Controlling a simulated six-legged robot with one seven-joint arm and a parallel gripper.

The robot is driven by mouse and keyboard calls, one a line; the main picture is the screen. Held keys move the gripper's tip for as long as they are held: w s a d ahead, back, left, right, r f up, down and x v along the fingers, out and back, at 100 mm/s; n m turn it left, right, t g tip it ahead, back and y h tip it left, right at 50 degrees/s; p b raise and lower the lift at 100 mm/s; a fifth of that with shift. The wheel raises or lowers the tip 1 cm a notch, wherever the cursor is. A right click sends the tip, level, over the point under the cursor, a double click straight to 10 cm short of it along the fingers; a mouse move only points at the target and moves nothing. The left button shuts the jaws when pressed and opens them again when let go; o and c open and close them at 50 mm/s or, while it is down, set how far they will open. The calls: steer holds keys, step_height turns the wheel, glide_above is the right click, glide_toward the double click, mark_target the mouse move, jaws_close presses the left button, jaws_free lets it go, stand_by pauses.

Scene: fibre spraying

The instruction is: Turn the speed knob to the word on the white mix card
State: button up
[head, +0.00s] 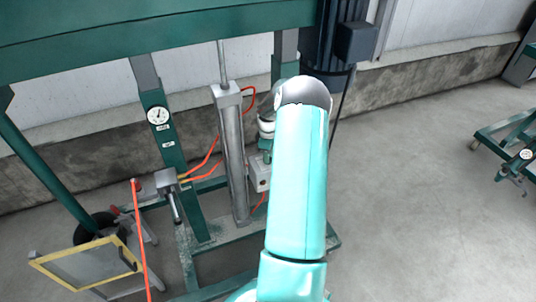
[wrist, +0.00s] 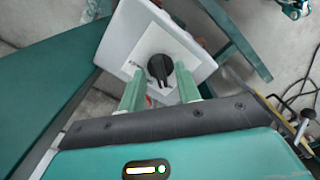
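A black speed knob (wrist: 160,69) sits on a pale square plate (wrist: 143,52) on the face of a light box in the wrist view. The knob's narrow pointer end faces down toward my gripper. Small marks beside the knob are too small to read. My gripper (wrist: 160,84) is open, with one green finger on each side of the knob in the picture. I cannot tell whether either finger touches it. In the head view a small light box (head: 260,174) stands behind my arm, which hides part of the gripper. I cannot make out a mix card or its word.
A green machine frame (head: 160,137) carries a round gauge (head: 158,115) with small white labels below. A grey cylinder (head: 232,155) stands beside the box, with orange hoses near it. A yellow-edged panel (head: 85,265) is at lower left.

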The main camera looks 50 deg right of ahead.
step_height(320, 180, up, 14)
steer(key=shift+f, duration=0.15)
stand_by(0.6)
stand_by(0.4)
